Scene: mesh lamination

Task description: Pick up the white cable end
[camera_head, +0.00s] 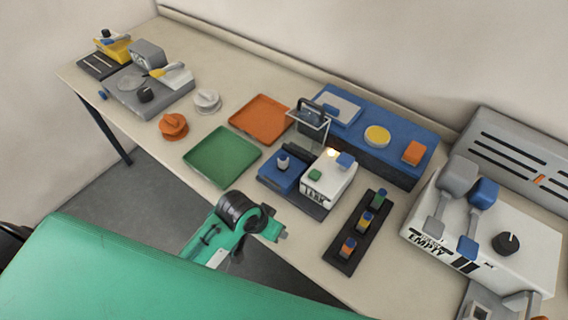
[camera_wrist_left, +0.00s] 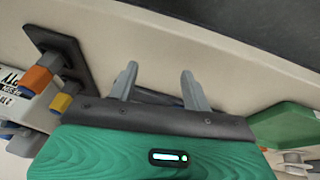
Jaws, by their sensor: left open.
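A white spool-shaped piece (camera_head: 207,99) stands on the table beside a matching orange one (camera_head: 173,125). The white piece is the closest match to a white cable end; I cannot make out a loose cable. A pale spool shape (camera_wrist_left: 293,161) also shows at the lower right edge of the left wrist view. My left gripper (camera_head: 281,234) is at the table's front edge, to the right of and in front of the white piece and well apart from it. In the left wrist view its two fingers (camera_wrist_left: 158,88) are spread with nothing between them. My right gripper is not in view.
A green tray (camera_head: 222,184) and an orange tray (camera_head: 287,122) lie right of the spools. A black strip with coloured blocks (camera_head: 336,258) and a blue-and-white device (camera_head: 330,174) are near my left gripper. A large white machine (camera_head: 480,262) stands at the right.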

